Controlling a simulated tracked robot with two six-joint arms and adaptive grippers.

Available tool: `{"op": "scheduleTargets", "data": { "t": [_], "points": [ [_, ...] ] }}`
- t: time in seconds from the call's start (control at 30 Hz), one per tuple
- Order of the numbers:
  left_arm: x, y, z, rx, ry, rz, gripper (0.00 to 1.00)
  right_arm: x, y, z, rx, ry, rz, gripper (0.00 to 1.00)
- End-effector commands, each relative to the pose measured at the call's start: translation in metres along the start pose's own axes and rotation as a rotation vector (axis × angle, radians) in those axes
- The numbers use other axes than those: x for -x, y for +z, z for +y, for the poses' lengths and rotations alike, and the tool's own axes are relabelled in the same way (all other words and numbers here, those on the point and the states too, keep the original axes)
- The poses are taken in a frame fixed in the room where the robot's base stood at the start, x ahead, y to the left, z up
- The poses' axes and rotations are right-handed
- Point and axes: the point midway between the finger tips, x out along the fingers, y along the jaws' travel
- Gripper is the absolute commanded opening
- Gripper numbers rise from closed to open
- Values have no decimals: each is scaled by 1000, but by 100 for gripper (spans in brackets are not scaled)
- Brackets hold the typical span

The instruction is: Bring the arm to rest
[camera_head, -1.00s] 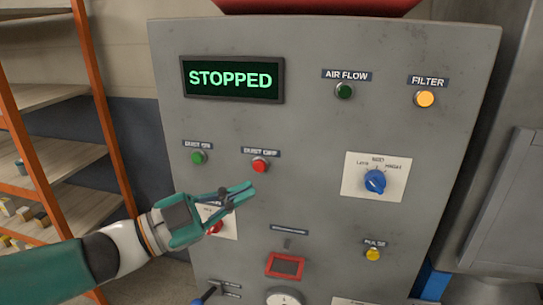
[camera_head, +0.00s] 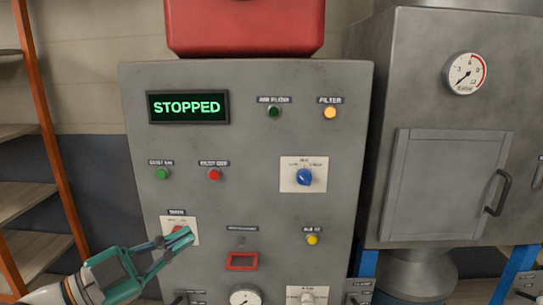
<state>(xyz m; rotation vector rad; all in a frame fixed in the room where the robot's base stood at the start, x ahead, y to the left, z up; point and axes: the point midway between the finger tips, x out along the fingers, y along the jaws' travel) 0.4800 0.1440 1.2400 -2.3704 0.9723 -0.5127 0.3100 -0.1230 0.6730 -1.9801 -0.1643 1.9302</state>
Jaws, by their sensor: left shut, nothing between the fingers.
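My left gripper (camera_head: 186,238) is at the lower left of the head view, its teal fingers shut and empty. It is in front of the grey control panel (camera_head: 262,140) and partly covers a red control on a white plate (camera_head: 172,226). I cannot tell whether it touches the panel. The display (camera_head: 188,107) reads STOPPED in green. My right gripper is not in view.
The panel carries a green button (camera_head: 162,174), a red button (camera_head: 214,174), a blue knob (camera_head: 304,177) and a yellow button (camera_head: 312,240). A grey cabinet (camera_head: 440,180) with a gauge (camera_head: 465,73) stands at the right. Orange-framed shelves (camera_head: 30,200) stand at the left.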

Motion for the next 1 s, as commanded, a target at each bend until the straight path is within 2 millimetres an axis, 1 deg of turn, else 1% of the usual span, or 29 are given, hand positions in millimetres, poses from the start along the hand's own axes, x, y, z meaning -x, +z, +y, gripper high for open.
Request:
{"op": "scheduleTargets", "data": {
  "t": [0.03, 0.17, 0.37, 0.47, 0.57, 0.67, 0.7, 0.77, 0.8, 0.87, 0.9, 0.97, 1.0],
  "points": [
    [-2, 9, 3, 17, 7, -11, 0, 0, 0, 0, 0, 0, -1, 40],
    [-9, 34, 15, 69, 34, -35, 0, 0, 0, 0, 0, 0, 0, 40],
    [-20, 79, 44, 188, 77, -81, 0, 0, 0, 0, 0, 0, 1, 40],
    [-26, 109, 62, 281, 84, -119, 0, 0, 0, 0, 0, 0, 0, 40],
    [-30, 144, 84, 393, 80, -177, 0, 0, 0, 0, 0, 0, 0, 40],
    [-30, 189, 116, 535, 67, -269, 0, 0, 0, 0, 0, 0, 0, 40],
    [-28, 210, 132, 604, 58, -319, 0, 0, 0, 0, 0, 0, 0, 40],
    [-22, 244, 162, 713, 41, -412, 0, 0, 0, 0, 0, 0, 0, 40],
    [-15, 265, 183, 785, 29, -480, 0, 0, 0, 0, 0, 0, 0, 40],
    [-2, 294, 216, 888, 11, -590, 0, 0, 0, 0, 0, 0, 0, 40],
    [8, 311, 239, 954, 0, -667, 0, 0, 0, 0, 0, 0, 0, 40],
    [28, 333, 275, 1049, -16, -790, 0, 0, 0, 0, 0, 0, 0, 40],
    [43, 345, 299, 1109, -26, -875, 0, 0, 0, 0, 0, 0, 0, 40]
  ]
}}
